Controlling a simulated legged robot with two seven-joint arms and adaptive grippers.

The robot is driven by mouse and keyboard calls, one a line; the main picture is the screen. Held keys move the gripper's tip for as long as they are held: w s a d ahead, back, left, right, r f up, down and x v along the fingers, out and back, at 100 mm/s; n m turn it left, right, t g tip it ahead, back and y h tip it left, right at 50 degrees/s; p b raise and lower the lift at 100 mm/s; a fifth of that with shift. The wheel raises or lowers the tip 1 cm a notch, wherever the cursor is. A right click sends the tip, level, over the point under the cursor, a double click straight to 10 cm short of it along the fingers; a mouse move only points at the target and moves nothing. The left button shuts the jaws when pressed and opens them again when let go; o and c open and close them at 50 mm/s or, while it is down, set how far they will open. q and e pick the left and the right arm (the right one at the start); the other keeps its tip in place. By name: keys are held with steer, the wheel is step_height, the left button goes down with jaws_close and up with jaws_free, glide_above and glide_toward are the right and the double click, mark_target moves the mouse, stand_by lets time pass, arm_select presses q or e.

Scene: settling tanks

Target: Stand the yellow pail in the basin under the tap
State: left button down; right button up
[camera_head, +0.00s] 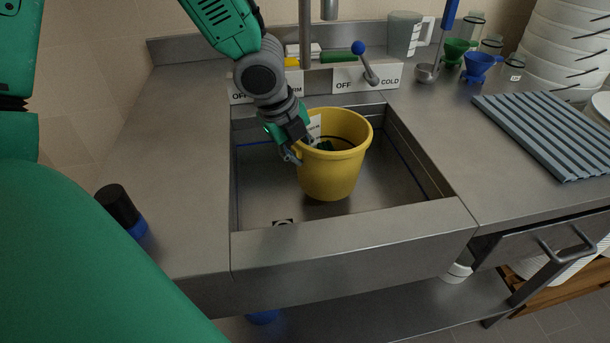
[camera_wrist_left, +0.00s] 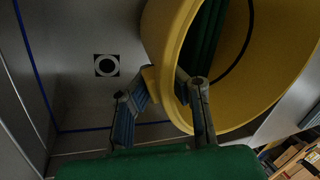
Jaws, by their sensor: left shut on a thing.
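The yellow pail (camera_head: 332,172) is upright in the metal basin (camera_head: 262,190), in its middle to right part. I cannot tell whether its bottom touches the basin floor. My left gripper (camera_head: 296,155) is shut on the left rim of the pail. In the left wrist view the two fingers of this gripper (camera_wrist_left: 165,98) straddle the wall of the pail (camera_wrist_left: 162,40). Something dark green shows inside the pail. My right gripper is not in view.
A blue-knobbed lever (camera_head: 366,62) stands behind the basin by the COLD label. A ribbed grey mat (camera_head: 548,130) lies on the right counter, near stacked white bowls (camera_head: 568,45). A black and blue bottle (camera_head: 122,210) stands on the left counter. A black-and-white marker (camera_wrist_left: 106,65) is on the basin floor.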

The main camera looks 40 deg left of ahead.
arm_select(q)
steer(key=f, duration=0.1)
steer(key=f+b, duration=0.2)
steer(key=f, duration=0.1)
steer(key=shift+s+a, duration=0.1)
steer(key=shift+a, duration=0.25)
steer(key=shift+d+f, duration=0.1)
steer(key=shift+d, duration=0.15)
steer(key=c, duration=1.9)
jaws_free()
steer(key=shift+o, duration=1.1)
steer(key=shift+a, duration=0.1)
steer(key=shift+a+f, duration=0.25)
steer(key=shift+a, duration=0.6)
steer(key=p, duration=0.4)
glide_toward(302, 175)
steer(key=shift+a+p+v, duration=0.15)
steer(key=shift+p+v, duration=0.3)
steer(key=shift+v, duration=0.65)
steer(key=shift+a+p+v, duration=0.15)
steer(key=shift+p+v, duration=0.25)
steer(key=shift+v, duration=0.65)
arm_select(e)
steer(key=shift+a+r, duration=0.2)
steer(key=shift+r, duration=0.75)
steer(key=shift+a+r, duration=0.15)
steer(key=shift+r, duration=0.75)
